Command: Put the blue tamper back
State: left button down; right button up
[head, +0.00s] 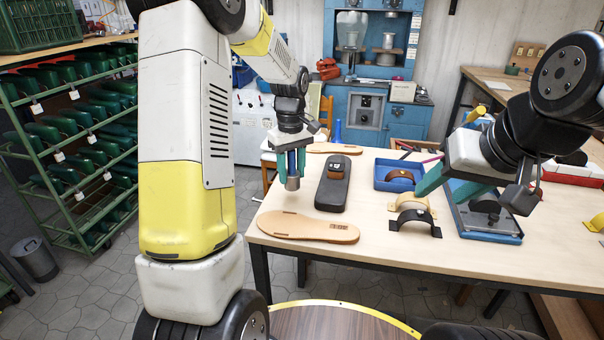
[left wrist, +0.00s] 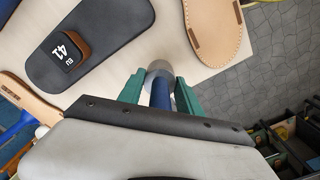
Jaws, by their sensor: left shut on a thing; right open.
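My left gripper (head: 292,172) is shut on the blue tamper (head: 292,184), near the table's left edge. In the left wrist view the tamper's blue handle (left wrist: 160,94) is between the green fingers, with its round metal head beyond the fingertips. The tamper points down in the head view; whether it touches the table I cannot tell. My right gripper (head: 445,185) is open, above the right part of the table, near the strap pieces. No holder for the tamper can be made out clearly.
A dark sole block (head: 331,190) is right of the tamper. A tan insole (head: 308,227) lies at the table's front left, another (head: 334,148) behind. A blue tray (head: 380,180), black strap (head: 432,229) and second blue tray (head: 495,236) are farther right. A green rack (head: 60,225) stands left.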

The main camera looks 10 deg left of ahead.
aim_at(292, 182)
pick_arm(q)
jog(key=shift+f, duration=1.7)
jog(key=shift+f, duration=0.15)
jog(key=c, duration=0.8)
grip_release()
